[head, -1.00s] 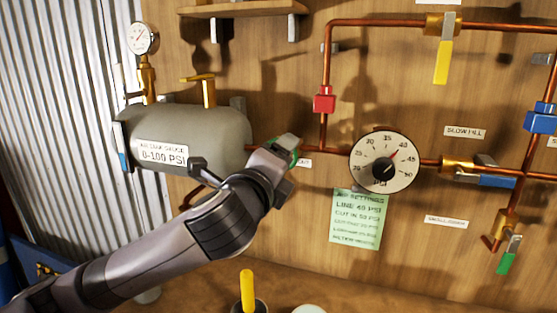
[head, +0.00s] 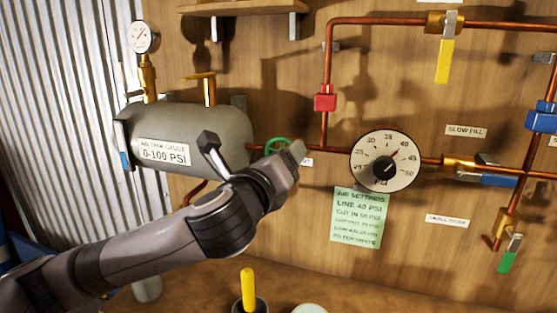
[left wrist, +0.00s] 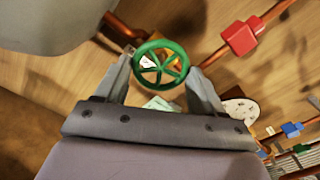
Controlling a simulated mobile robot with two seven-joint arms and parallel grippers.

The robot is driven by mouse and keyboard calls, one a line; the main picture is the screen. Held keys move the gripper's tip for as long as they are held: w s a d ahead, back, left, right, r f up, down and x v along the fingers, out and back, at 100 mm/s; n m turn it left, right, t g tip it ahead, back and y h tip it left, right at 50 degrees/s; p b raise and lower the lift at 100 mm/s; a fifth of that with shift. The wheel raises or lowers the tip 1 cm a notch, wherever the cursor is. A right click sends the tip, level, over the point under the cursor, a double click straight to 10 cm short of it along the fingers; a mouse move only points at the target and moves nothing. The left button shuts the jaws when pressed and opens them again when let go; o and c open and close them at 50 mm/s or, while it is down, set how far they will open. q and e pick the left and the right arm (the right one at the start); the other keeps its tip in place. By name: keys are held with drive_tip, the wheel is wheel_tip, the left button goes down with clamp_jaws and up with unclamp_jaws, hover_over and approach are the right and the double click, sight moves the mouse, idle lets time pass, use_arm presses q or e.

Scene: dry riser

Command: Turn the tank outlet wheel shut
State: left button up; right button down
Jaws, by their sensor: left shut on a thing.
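The tank outlet wheel is a small green spoked handwheel (head: 277,146) on the copper pipe just right of the grey tank (head: 215,128). In the left wrist view the green wheel (left wrist: 160,64) sits between my two fingers, which meet its rim on opposite sides. My left gripper (head: 286,155) is shut on the wheel. It partly hides the wheel and its label in the head view. My right gripper is not in view.
A round dial gauge (head: 385,160) is close right of the gripper, with a green settings note (head: 357,217) below. A red fitting (head: 325,102) is on the pipe above. A yellow-handled item (head: 248,288) stands on the bench below.

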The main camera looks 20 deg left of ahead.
use_arm(q)
drive_tip(key=shift+f, duration=0.1)
drive_tip(key=o, duration=1)
drive_tip(key=shift+s, duration=0.1)
drive_tip(key=shift+s+a+b, duration=0.15)
drive_tip(key=shift+s+b, duration=0.45)
drive_tip(key=shift+s, duration=2.9)
